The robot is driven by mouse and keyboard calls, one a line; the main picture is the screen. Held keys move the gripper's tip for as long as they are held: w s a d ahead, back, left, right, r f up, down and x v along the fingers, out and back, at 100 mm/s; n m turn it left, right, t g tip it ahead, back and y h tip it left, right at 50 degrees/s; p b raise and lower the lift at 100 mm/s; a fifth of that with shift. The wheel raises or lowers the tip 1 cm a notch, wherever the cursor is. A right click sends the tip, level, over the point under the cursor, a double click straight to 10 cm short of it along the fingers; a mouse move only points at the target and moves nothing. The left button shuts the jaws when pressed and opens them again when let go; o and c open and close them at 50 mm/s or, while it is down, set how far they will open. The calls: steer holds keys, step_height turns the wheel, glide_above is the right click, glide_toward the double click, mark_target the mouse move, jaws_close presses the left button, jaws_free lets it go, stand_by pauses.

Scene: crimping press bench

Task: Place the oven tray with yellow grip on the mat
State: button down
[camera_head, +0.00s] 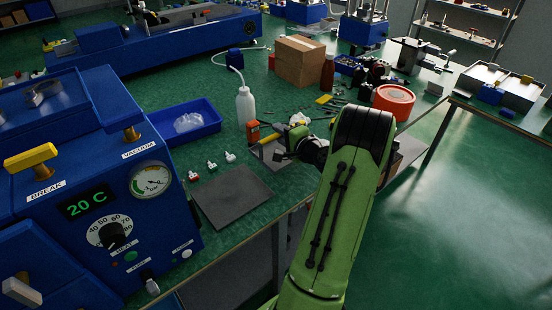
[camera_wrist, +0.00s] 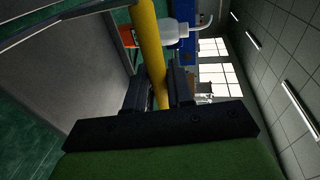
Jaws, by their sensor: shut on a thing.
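The oven tray (camera_head: 268,153) is a flat grey-brown plate with a yellow grip (camera_head: 269,138), on or just above the green bench beyond the mat. My gripper (camera_head: 284,154) is at the tray, partly hidden by my arm. In the wrist view the yellow grip (camera_wrist: 153,60) runs between the two black fingers of my gripper (camera_wrist: 160,86), which are shut on it. The grey tray plate (camera_wrist: 85,70) fills the left of that view. The mat (camera_head: 232,197) is a dark grey square near the bench's front edge, with nothing on it.
A blue press with dials (camera_head: 110,190) stands left of the mat. Small white-and-red fittings (camera_head: 212,165), a blue bin (camera_head: 186,122) and a white bottle (camera_head: 245,106) stand behind it.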

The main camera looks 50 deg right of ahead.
step_height(320, 180, down, 8)
steer(key=shift+r+b, duration=0.25)
steer(key=shift+b, duration=0.95)
steer(key=shift+r, duration=0.15)
steer(key=c, duration=1.4)
jaws_free()
steer(key=shift+f, duration=0.2)
steer(key=o, duration=0.4)
